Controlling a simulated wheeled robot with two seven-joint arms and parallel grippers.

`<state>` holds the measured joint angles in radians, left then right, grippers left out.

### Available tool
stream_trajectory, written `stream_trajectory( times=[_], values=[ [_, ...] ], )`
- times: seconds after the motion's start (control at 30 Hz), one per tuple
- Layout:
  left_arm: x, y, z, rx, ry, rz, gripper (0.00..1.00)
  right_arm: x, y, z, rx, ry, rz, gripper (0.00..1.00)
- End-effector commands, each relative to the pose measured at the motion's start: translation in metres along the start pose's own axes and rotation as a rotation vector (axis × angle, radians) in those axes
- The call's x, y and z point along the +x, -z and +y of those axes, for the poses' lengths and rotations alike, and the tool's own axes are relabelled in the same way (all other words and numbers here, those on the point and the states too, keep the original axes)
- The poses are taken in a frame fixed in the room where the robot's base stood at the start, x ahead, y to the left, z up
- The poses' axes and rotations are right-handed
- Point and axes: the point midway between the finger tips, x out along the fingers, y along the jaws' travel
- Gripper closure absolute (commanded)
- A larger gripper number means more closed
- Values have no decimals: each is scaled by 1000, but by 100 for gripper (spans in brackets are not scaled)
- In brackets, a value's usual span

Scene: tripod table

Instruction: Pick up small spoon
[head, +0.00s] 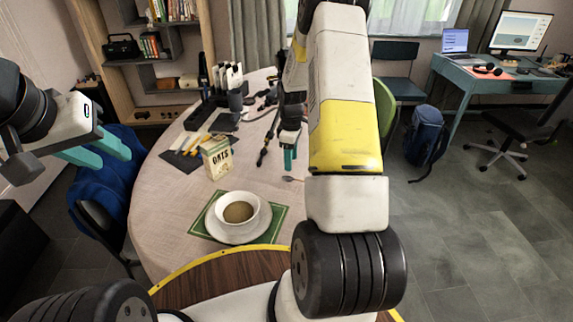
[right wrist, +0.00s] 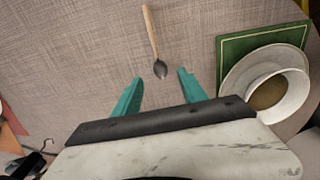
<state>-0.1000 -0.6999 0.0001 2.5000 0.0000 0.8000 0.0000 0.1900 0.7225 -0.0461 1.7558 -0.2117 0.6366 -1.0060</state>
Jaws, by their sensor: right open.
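The small spoon lies on the table. In the right wrist view the spoon (right wrist: 158,62) has a light wooden handle and a dark bowl, and its bowl end points toward my gripper. My right gripper (right wrist: 158,92) is open and empty, with the bowl in line with the space between its teal fingers. In the head view the right gripper (head: 290,158) is over the table's right part, and only a little of the spoon (head: 291,179) shows beside my arm. My left gripper (head: 100,150) is open and empty at the far left, over a blue-covered chair.
The round table (head: 165,215) holds a green mat (head: 205,226) with a saucer (head: 217,231) and cup (head: 250,222), left of the spoon. An oats box (head: 216,158) stands behind them. Pencils on a dark mat and cables lie farther back. Table around the spoon is clear.

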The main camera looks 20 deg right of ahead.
Motion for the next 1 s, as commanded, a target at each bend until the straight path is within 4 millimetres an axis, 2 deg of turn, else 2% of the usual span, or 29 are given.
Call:
stream_trajectory(
  times=[0.6,0.87,1.0],
  values=[
    [0,0,0,0,0,0,64,76,3,2,-4,3,-2,51],
    [0,0,0,0,0,0,64,79,3,2,-3,1,-1,51],
    [0,0,0,0,0,0,64,79,3,2,-3,1,-1,74]
  ],
)
